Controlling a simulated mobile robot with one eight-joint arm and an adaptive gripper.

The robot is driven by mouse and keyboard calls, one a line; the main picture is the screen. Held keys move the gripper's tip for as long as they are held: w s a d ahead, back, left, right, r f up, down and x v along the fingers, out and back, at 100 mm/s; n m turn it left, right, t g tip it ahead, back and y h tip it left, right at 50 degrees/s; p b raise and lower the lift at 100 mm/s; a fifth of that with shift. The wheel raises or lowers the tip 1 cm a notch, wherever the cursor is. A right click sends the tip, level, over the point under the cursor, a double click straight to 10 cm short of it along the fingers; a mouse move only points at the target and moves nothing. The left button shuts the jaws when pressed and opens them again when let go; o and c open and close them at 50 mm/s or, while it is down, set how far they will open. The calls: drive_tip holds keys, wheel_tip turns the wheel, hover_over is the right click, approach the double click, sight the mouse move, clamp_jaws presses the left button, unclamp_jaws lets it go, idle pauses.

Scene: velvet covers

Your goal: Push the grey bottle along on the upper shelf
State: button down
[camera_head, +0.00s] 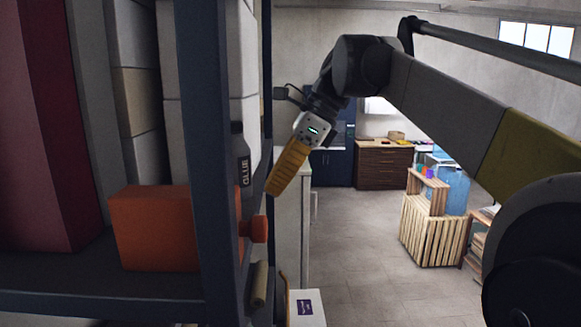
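The grey bottle (242,158), dark with a "GLUE" label, stands upright on the upper shelf (100,272). It is partly hidden behind the blue-grey shelf post (208,150). My gripper (274,190), with orange-yellow fingers, points down and to the left, just right of the bottle in the picture. A gap shows between them, but the depth is unclear. The fingers overlap in this view, so whether they are open or shut does not show.
Pale boxes (135,95) and a dark red block (45,130) fill the shelf's left. Open floor (360,255) lies right.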

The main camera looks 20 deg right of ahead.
sight(244, 185)
drive_tip(key=shift+w+a, duration=0.25)
drive_tip(key=shift+a, duration=0.35)
drive_tip(key=shift+w+a, duration=0.25)
drive_tip(key=shift+a, duration=0.3)
drive_tip(key=shift+w+a+p, duration=0.25)
drive_tip(key=shift+w+a, duration=0.15)
drive_tip(key=shift+a, duration=0.5)
drive_tip(key=shift+w+a+p, duration=0.2)
drive_tip(key=shift+w+a, duration=0.15)
drive_tip(key=shift+a, duration=0.5)
drive_tip(key=shift+d, duration=0.1)
drive_tip(key=shift+s+d, duration=0.1)
